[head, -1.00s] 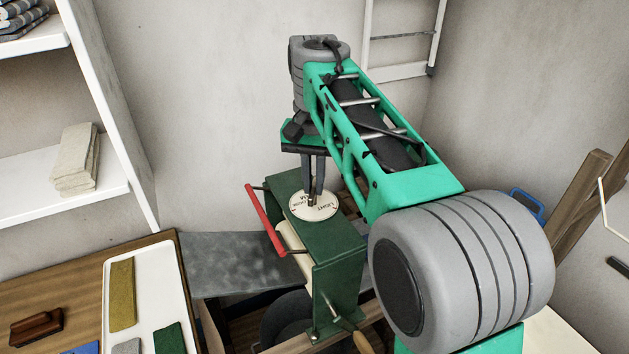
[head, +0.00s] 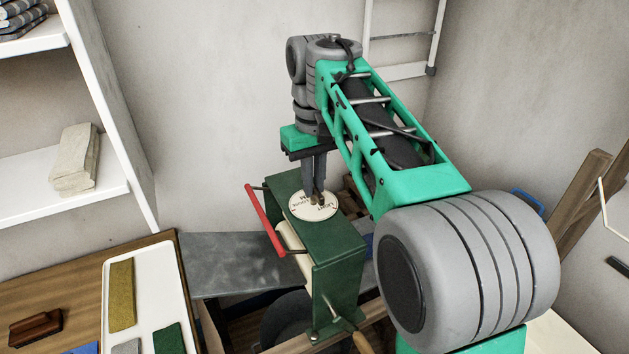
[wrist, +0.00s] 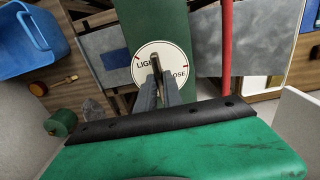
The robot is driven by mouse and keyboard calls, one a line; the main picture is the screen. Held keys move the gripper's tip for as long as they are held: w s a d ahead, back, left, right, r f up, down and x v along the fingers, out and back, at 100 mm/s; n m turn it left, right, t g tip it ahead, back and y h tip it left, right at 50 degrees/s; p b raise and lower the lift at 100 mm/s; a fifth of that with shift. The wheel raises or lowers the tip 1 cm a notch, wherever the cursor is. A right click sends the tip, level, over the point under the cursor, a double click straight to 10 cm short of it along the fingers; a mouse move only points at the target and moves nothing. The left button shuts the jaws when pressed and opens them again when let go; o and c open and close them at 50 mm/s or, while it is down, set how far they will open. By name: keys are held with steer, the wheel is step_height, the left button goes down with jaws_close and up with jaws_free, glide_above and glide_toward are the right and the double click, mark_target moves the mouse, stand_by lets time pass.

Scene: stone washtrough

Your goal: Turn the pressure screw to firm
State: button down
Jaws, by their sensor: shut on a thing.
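The pressure screw is a small brass-coloured piece (wrist: 155,63) at the middle of a round white dial (head: 300,207) on top of the green mangle frame (head: 338,250). My gripper (head: 318,195) points down from above and is shut on the screw. In the wrist view the fingertips (wrist: 156,80) meet at the screw over the dial. A red tick shows near the dial's edge. I cannot tell which label the screw points to.
A red bar (head: 265,220) runs along the frame's left side. A wooden-handled crank (head: 350,330) is at its lower front. A white tray (head: 178,285) with coloured cloths lies on the wooden table at left. A blue basket (wrist: 30,40) shows in the wrist view.

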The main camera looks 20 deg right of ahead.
stand_by(0.4)
steer(key=c, duration=1.5)
jaws_free()
step_height(320, 180, up, 8)
steer(key=p, duration=0.6)
steer(key=shift+w+p, duration=0.1)
steer(key=shift+p, duration=0.25)
steer(key=shift+f, duration=0.1)
